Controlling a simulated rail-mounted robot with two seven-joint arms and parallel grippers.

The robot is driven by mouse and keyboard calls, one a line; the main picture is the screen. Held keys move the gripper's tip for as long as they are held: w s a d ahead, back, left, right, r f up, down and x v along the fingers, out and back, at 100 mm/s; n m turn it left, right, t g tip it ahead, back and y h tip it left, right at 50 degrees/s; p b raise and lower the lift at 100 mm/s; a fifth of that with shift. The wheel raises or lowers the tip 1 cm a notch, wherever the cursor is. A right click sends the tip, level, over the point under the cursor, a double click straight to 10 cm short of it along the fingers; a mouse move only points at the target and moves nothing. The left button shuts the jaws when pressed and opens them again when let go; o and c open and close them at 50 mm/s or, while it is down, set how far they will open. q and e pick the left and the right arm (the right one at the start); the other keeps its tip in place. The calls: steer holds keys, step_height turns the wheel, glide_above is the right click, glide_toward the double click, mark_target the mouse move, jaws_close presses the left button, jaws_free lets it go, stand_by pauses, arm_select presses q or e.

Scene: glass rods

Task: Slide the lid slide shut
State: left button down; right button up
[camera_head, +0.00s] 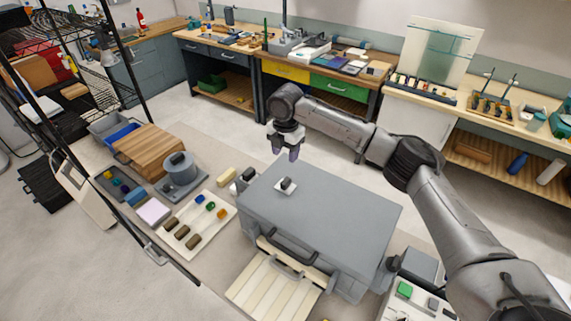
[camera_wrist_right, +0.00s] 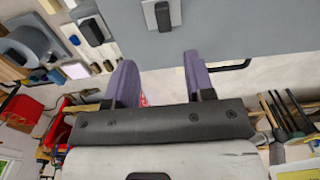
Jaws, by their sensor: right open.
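The lid slide (camera_head: 286,188) is a small pale plate with a black knob, on top of the large grey box (camera_head: 330,220) near its far left part. In the right wrist view the lid slide (camera_wrist_right: 150,16) shows at the top middle, beyond the fingertips. My right gripper (camera_head: 287,156) hangs above the far edge of the box, apart from the lid slide and behind it. Its purple-grey fingers (camera_wrist_right: 159,62) are apart with nothing between them. I cannot tell how far the slide is open. My left gripper is not in view.
A slatted cream tray (camera_head: 270,288) juts out at the box's front, under dark handles. A white board with coloured knobs (camera_head: 197,222), a grey round pot (camera_head: 180,173) and a wooden crate (camera_head: 149,148) stand to the left. The box top around the slide is clear.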

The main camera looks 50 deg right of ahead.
steer(key=shift+r, duration=0.9)
